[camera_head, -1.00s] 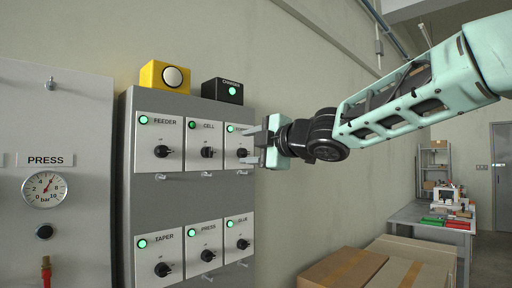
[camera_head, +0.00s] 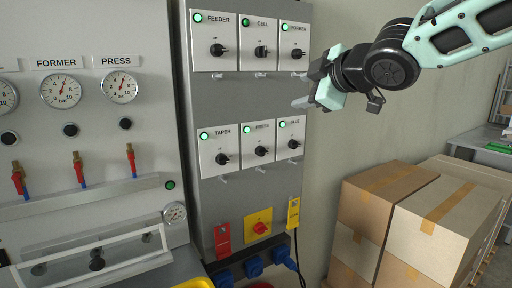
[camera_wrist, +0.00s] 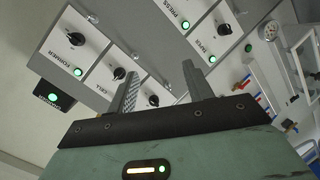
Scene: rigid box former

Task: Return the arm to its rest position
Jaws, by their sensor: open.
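My gripper (camera_head: 316,81) is in front of the right side of the grey switch cabinet (camera_head: 240,95). Its two fingers are apart with nothing between them, and it also shows in the wrist view (camera_wrist: 160,92). The upper panel row holds the FEEDER switch (camera_head: 217,50), the CELL switch (camera_head: 261,51) and a third switch (camera_head: 297,53). The lower row holds the TAPER switch (camera_head: 222,159), the PRESS switch (camera_head: 261,151) and the GLUE switch (camera_head: 293,144). Each panel has a lit green lamp. Whether the fingers touch the cabinet cannot be told.
Stacked cardboard boxes (camera_head: 440,232) stand at the lower right. A gauge panel (camera_head: 95,140) with red-handled valves stands at the left. A red tag (camera_head: 223,241), a yellow tag (camera_head: 293,212) and a red-yellow rotary switch (camera_head: 259,227) sit low on the cabinet. Bare wall lies behind my arm.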

